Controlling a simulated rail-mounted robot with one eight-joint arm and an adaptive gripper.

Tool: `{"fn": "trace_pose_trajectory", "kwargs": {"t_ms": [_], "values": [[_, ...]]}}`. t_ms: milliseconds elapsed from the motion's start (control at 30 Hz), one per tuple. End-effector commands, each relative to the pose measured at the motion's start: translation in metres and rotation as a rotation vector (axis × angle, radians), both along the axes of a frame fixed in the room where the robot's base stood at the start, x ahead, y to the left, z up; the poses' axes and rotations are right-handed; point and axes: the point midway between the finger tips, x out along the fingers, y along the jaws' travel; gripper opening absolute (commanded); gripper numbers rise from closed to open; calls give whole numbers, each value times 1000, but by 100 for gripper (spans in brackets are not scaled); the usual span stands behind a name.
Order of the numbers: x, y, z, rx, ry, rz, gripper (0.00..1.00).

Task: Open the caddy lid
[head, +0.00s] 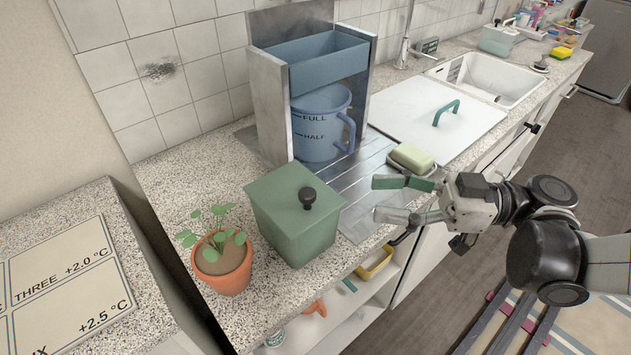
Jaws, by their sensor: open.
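The likely caddy is a green square box (297,238) on the speckled counter in the head view. Its green lid (275,197) lies on top, closed, with a dark round knob (307,196) standing up from it. My gripper (378,199) is to the right of the box, over the counter's front edge. Its two fingers are apart and point left towards the box, with nothing between them. A clear gap shows between the fingertips and the box.
A potted plant (222,262) stands close at the box's left. Behind is a metal stand (268,108) holding a blue jug (320,122) under a blue bin (328,62). A soap bar in a dish (412,158) sits near my gripper. A white board with a green handle (425,112) lies further right.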

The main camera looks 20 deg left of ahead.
Motion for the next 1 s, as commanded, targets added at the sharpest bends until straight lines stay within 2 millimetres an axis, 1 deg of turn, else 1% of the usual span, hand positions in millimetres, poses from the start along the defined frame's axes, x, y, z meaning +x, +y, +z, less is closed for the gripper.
{"fn": "trace_pose_trajectory", "kwargs": {"t_ms": [33, 200, 600, 800, 1000], "values": [[-4, 8, 0, 0, 0, 3, 40], [-13, 33, 0, -2, 2, 3, 40], [-33, 89, 0, -3, 1, 2, 40], [-39, 107, 0, -3, 1, 1, 40], [-41, 113, 0, -3, 1, -2, 40]]}}
